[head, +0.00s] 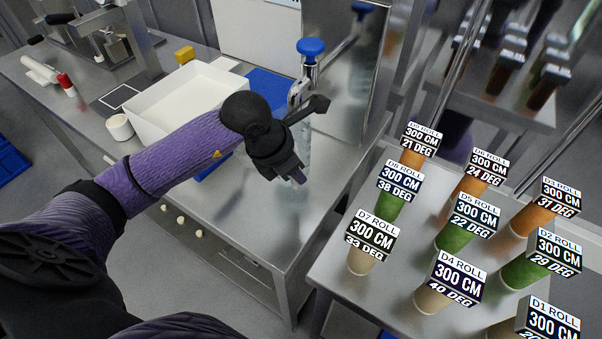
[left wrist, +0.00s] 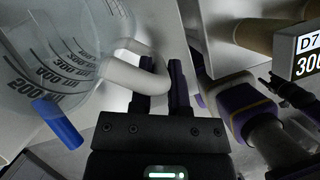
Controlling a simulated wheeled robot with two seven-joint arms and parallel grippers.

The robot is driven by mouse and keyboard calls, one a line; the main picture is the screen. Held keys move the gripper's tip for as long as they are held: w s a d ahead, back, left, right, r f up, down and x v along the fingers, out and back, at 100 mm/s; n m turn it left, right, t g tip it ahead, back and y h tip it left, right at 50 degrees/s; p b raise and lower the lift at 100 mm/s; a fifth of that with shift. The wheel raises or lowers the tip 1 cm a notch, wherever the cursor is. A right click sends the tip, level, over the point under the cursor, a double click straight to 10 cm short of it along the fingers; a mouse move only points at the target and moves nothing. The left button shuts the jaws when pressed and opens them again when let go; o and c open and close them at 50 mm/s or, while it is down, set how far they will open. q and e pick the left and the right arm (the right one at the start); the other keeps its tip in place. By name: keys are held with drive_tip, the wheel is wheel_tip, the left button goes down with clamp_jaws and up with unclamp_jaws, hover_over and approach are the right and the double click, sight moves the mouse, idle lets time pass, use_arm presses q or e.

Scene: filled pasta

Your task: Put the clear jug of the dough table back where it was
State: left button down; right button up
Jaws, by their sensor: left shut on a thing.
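The clear jug (left wrist: 75,45) fills the upper left of the left wrist view, with dark volume marks on its wall. Its pale handle (left wrist: 135,78) lies between the fingers of my left gripper (left wrist: 158,85), which is shut on it. In the head view my left gripper (head: 293,177) is above the right part of the steel table (head: 240,225). There the jug (head: 304,140) shows only partly, behind the gripper and below a blue-knobbed fitting. I cannot tell whether its base touches the table. My right gripper is not clearly in view.
A white tray (head: 150,110), a yellow block (head: 185,55), a small white cup (head: 120,127) and a blue mat (head: 268,85) are on the steel table. The blue knob (head: 311,47) stands behind the gripper. Several labelled rolls (head: 372,242) stand on the right table. The steel table's front is clear.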

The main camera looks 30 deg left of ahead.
use_arm(q)
drive_tip(key=x, duration=0.2)
drive_tip(key=b+x, duration=0.1)
drive_tip(key=x, duration=0.1)
drive_tip(key=shift+w+a, duration=0.3)
drive_tip(key=shift+a, duration=0.05)
drive_tip(key=c, duration=0.6)
unclamp_jaws()
drive_tip(key=p+v, duration=0.2)
drive_tip(key=v, duration=1)
drive_tip(key=shift+p, duration=0.35)
drive_tip(key=shift+r, duration=0.1)
